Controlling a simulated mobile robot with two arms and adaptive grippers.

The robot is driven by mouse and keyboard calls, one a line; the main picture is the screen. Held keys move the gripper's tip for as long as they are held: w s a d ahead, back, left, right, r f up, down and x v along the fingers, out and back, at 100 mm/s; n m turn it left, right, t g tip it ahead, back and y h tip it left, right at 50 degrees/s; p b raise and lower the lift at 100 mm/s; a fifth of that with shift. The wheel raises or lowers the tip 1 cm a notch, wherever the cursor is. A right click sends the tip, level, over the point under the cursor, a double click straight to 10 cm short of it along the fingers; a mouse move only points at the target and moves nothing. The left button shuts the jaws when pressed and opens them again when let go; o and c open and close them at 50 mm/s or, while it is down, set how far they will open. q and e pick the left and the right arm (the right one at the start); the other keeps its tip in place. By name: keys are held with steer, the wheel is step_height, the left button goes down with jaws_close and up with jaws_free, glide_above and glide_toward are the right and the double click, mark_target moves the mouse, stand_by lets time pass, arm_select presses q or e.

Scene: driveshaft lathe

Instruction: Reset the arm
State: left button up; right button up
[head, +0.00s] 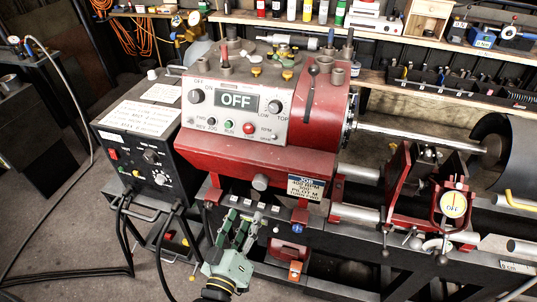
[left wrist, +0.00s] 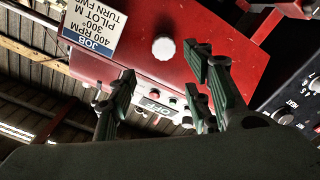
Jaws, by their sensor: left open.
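My left gripper (head: 243,220) has green fingers and stands low in front of the red lathe headstock (head: 215,155), near the rail below it. Its fingers are spread and nothing shows between them. In the left wrist view the open fingers (left wrist: 165,85) point towards the red housing (left wrist: 140,55), with a white round knob (left wrist: 163,48) and the JOB placard (left wrist: 95,28) beyond. I cannot tell whether any finger touches the machine. My right gripper is in neither view.
A black control box (head: 150,150) stands left of the lathe, with cables hanging below. A steel shaft (head: 425,135) runs right from the headstock. A dial gauge (head: 454,204) sits on the red rest. Shelves with bottles stand behind. Bare floor (head: 60,225) lies at left.

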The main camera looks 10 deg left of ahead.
arm_select(q)
steer(key=s+d+f+m+g+h+b, duration=0.15)
steer(key=s+f+g, duration=0.3)
steer(key=f, duration=1.15)
steer(key=s+f+m+g+b, duration=0.25)
steer(key=s+f, duration=0.35)
steer(key=f, duration=0.9)
steer(key=s+a+f+m+g+y+b, duration=0.1)
steer(key=s+a+f+g, duration=0.3)
steer(key=s+f, duration=0.7)
steer(key=s+a+f+m+g+y+b, duration=0.1)
steer(key=s+a+f+m+g, duration=0.3)
steer(key=s+f, duration=0.6)
steer(key=s+g+b, duration=0.1)
steer(key=s+g, duration=0.1)
steer(key=s, duration=0.4)
steer(key=shift+s+f, duration=0.35)
steer(key=shift+f, duration=0.05)
